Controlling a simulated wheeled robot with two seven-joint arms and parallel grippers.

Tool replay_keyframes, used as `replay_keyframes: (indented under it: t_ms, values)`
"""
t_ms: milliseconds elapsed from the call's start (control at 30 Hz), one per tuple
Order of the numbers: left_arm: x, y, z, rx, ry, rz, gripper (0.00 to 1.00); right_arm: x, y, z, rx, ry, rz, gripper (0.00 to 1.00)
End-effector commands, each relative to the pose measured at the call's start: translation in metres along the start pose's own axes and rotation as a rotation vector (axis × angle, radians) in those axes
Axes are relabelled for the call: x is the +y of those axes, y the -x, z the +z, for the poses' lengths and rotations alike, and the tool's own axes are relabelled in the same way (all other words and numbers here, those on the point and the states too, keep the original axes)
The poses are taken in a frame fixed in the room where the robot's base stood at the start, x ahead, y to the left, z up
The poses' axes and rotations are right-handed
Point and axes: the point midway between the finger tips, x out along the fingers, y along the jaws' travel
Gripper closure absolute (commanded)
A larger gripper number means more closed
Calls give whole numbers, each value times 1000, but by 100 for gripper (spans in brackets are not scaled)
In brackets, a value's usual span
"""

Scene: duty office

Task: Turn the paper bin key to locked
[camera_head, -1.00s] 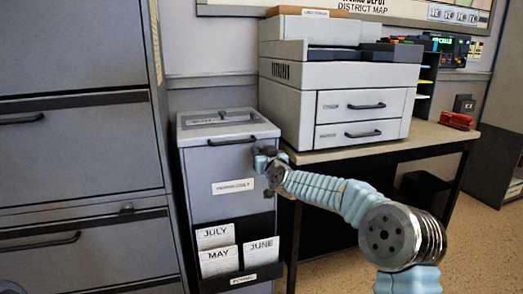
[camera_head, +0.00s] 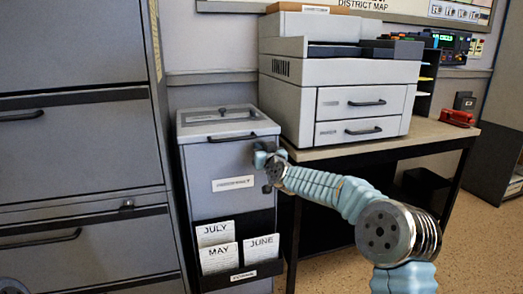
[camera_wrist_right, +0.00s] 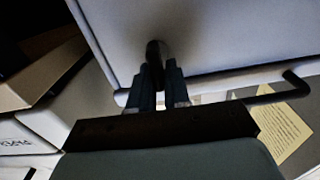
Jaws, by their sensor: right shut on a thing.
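The paper bin (camera_head: 222,165) is a tall grey box with a dark front handle (camera_head: 232,139), standing between the filing cabinet and the printer table. My right gripper (camera_head: 268,158) is at the upper right of its front face and hides the key there in the head view. In the right wrist view, my right gripper (camera_wrist_right: 161,78) is shut on the small dark key (camera_wrist_right: 156,52) against the pale bin panel (camera_wrist_right: 225,35). The key's exact angle cannot be told. My left gripper is not in view.
A grey filing cabinet (camera_head: 80,140) stands close on the left. A printer (camera_head: 340,85) sits on the table (camera_head: 430,138) to the right. A rack with month cards (camera_head: 220,258) hangs low on the bin front. A red stapler-like object (camera_head: 458,118) lies farther right.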

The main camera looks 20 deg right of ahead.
Motion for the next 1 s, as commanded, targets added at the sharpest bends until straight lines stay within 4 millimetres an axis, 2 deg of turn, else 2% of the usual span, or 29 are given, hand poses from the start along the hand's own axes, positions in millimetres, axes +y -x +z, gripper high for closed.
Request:
replay_keyframes:
  t_ms: [267, 1000]
  values:
    - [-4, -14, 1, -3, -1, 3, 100, 3, 0, 4, 0, -158, 0, 100]
    - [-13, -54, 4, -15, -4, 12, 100, 14, 0, 10, -2, -854, 0, 100]
